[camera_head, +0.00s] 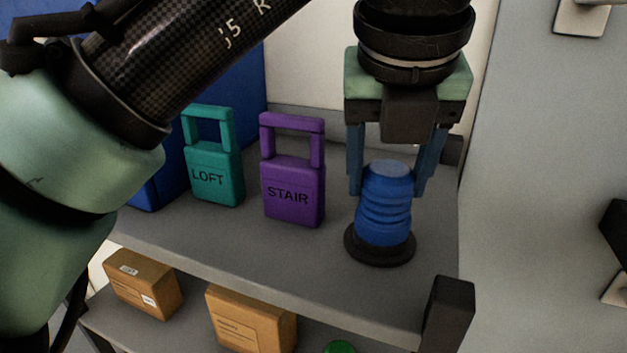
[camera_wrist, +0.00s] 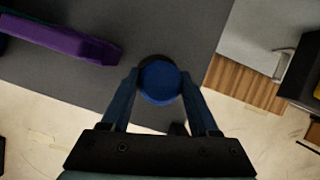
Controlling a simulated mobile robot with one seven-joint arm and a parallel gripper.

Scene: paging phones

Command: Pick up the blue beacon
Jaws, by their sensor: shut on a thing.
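The blue beacon (camera_head: 384,210) is a ribbed blue cylinder with a round black base. It stands upright at the right end of the grey shelf (camera_head: 270,255). My gripper (camera_head: 388,190) comes down from above, with its two blue fingers on either side of the beacon's upper part. It is shut on the beacon. In the wrist view the round blue top of the beacon (camera_wrist: 160,82) sits between the fingertips (camera_wrist: 160,88). The base looks to be at the shelf surface; I cannot tell whether there is a gap beneath it.
A purple phone marked STAIR (camera_head: 292,185) and a teal one marked LOFT (camera_head: 212,165) stand to the left on the shelf. A black post (camera_head: 447,312) rises at the front right corner. Cardboard boxes (camera_head: 250,318) lie on the shelf below. A grey wall (camera_head: 550,150) is to the right.

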